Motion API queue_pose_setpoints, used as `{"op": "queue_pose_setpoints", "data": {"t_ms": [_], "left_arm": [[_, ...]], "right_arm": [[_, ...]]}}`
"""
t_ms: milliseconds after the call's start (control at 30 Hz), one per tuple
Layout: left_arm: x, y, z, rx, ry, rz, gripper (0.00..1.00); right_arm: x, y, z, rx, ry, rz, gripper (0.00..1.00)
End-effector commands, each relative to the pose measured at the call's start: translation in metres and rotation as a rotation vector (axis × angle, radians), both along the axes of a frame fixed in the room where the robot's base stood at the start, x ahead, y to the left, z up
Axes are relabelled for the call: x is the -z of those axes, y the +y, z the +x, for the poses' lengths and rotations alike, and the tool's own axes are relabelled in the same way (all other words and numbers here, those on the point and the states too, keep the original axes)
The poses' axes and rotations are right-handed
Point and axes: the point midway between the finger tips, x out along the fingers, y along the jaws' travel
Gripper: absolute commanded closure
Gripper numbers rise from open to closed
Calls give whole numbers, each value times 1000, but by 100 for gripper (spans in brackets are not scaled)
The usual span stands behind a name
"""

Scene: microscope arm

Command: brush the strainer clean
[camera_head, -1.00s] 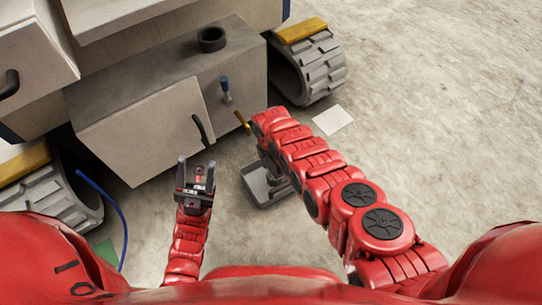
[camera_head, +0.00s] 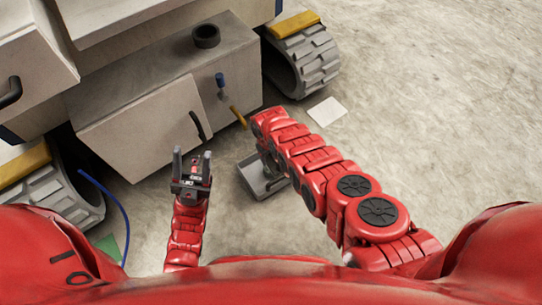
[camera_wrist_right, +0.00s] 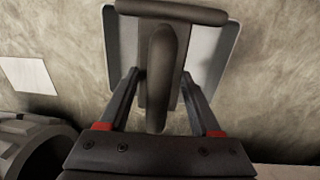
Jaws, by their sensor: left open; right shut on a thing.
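My right gripper (camera_wrist_right: 160,75) is shut on a dark grey handle (camera_wrist_right: 160,65) with a crossbar. The handle lies over a pale grey pan (camera_wrist_right: 222,55) in the right wrist view. In the head view, the same grey pan (camera_head: 248,186) is low at the end of my right arm, in front of the cabinet; that gripper is mostly hidden by the arm. My left gripper (camera_head: 192,152) is open and empty, in front of the cabinet door. I cannot tell a strainer or a brush for sure.
A white sheet (camera_head: 327,112) and a blue hose (camera_head: 115,200) lie on the floor. The right-hand floor is clear.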

Motion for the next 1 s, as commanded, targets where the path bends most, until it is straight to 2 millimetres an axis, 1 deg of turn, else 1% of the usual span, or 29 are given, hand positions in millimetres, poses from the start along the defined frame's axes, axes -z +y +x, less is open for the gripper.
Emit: {"op": "queue_pose_setpoints", "data": {"t_ms": [33, 133, 733, 833, 1000], "left_arm": [[4, 0, 0, 0, 0, 0, 50], [10, 0, 0, 0, 0, 0, 50], [43, 0, 0, 0, 0, 0, 50], [47, 0, 0, 0, 0, 0, 50], [46, 0, 0, 0, 0, 0, 50]], "right_arm": [[3, 0, 0, 0, 2, -1, 96], [4, 2, 4, 0, 0, 0, 96], [2, 14, 22, 1, -1, 1, 96], [1, 16, 24, 1, -1, 1, 96], [-1, 16, 24, 0, -1, 1, 96]]}}
